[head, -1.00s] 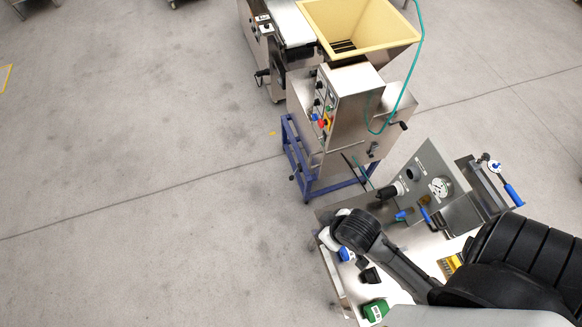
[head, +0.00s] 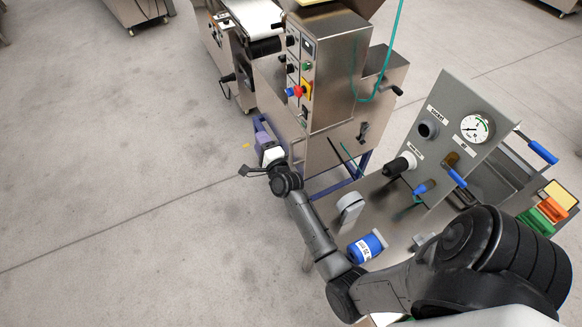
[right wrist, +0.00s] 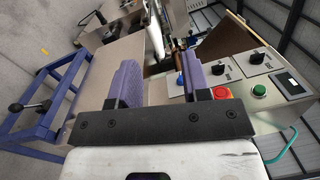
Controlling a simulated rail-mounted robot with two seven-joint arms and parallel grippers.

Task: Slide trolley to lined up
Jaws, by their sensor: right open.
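A steel machine (head: 325,110) on a blue frame (head: 338,187) stands at upper middle of the head view. The frame, the likeliest trolley, also shows at the left of the right wrist view (right wrist: 52,132), with a black-knobbed lever (right wrist: 30,107). My right gripper (head: 262,136) is at the machine's near left side in the head view, beside the frame, which it partly hides. In the right wrist view its purple fingers (right wrist: 166,82) stand apart, with steel panelling and the control panel beyond. I see nothing held; contact cannot be told. My left gripper is out of view.
A conveyor machine (head: 250,18) stands behind the blue-framed machine. A steel table (head: 385,208) with a gauge panel (head: 455,135), a blue container (head: 367,247) and coloured blocks (head: 548,212) is at right. The floor (head: 110,150) at left is clear.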

